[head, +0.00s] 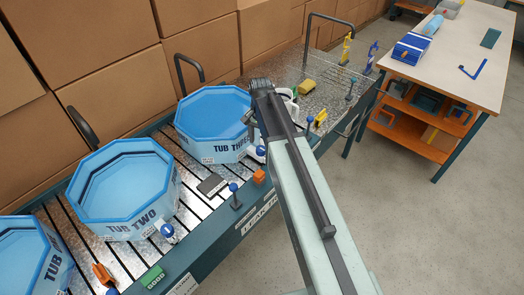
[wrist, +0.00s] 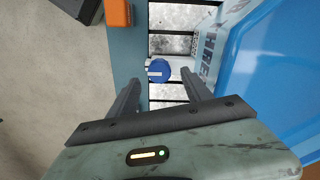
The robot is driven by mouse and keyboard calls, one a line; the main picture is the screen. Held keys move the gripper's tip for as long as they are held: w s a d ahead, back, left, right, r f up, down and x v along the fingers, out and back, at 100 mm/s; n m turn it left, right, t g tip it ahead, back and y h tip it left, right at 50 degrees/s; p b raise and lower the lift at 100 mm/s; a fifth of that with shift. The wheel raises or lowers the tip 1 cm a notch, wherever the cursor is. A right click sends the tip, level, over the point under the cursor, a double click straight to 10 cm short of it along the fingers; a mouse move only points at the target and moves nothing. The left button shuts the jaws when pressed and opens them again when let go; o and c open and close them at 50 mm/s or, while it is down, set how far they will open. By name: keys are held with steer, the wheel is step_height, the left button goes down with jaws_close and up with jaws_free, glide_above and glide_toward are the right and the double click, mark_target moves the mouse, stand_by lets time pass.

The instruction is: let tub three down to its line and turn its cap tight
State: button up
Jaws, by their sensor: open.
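Tub three (head: 214,112) is a blue octagonal tub on the slatted bench, left of my arm in the head view. Its wall fills the right side of the wrist view (wrist: 285,75). Its line and water level cannot be made out. Its blue cap (wrist: 158,70), with a white mark across it, sits on a white fitting low beside the wall. The cap also shows in the head view (head: 261,150). My gripper (wrist: 160,78) is open and empty, its fingers either side of the cap in the picture. I cannot tell whether they touch it.
Tub two (head: 125,190) stands to the left. An orange block (head: 259,176), a dark plate (head: 212,186) and a blue-topped post (head: 235,192) are near tub three. A worktable (head: 462,60) stands at the right. The floor (head: 440,230) between is clear.

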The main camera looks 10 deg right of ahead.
mark_target(261, 148)
step_height(261, 148, down, 4)
steer(key=shift+r+b, duration=0.15)
steer(key=shift+b, duration=0.9)
steer(key=shift+r, duration=0.1)
jaws_close()
steer(key=shift+n, duration=0.3)
steer(key=n, duration=0.4)
steer(key=shift+n, duration=2.3)
